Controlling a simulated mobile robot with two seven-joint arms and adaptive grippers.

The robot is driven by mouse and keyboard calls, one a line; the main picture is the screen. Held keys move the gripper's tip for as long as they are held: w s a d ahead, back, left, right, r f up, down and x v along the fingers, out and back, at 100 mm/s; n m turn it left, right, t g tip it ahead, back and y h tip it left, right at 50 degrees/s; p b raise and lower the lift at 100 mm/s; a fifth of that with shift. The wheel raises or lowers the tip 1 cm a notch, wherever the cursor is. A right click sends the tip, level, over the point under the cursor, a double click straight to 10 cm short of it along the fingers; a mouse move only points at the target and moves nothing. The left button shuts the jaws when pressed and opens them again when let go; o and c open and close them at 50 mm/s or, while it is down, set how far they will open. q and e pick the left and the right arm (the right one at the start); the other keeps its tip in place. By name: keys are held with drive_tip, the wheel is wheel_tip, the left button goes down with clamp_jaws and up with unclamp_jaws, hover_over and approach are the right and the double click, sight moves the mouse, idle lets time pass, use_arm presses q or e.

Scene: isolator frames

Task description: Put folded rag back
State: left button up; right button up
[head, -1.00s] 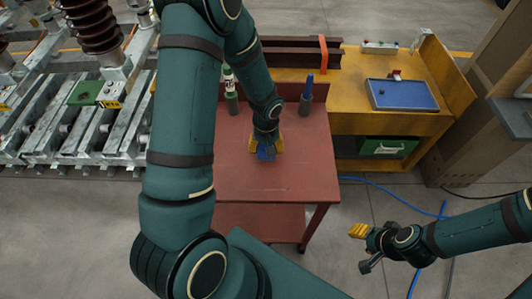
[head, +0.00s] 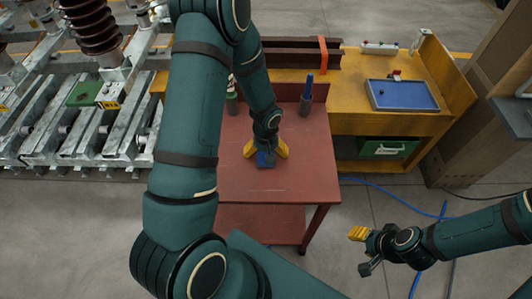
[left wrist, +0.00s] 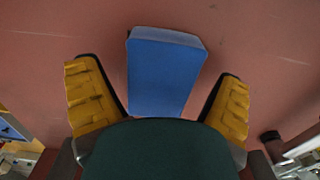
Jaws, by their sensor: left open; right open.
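The folded rag (head: 265,159) is a blue block lying on the red cart top (head: 305,180). In the left wrist view the rag (left wrist: 163,75) lies flat between and just beyond my fingers. My left gripper (head: 266,152) is over the rag with its yellow fingers spread wide; it also shows in the left wrist view (left wrist: 157,100), open, with a gap on each side of the rag. Part of the rag is hidden under the gripper. My right gripper (head: 357,233) is open and empty over the floor, right of the cart.
A dark holder with a blue-handled item (head: 306,100) and a green-and-white bottle (head: 232,100) stand at the cart's back. A yellow bench with a blue tray (head: 402,94) is behind. Steel frames with a brown insulator (head: 93,25) stand left. Blue hose lies on the floor.

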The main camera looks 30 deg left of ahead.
use_arm(q)
drive_tip(key=shift+r, duration=0.2)
wheel_tip(320, 180, up, 12)
drive_tip(key=p, duration=0.2)
use_arm(e)
drive_tip(key=shift+w+r, duration=0.2)
drive_tip(key=shift+r, duration=0.35)
drive_tip(key=shift+w+r, duration=0.2)
drive_tip(key=shift+r, duration=0.35)
drive_tip(key=shift+d, duration=0.1)
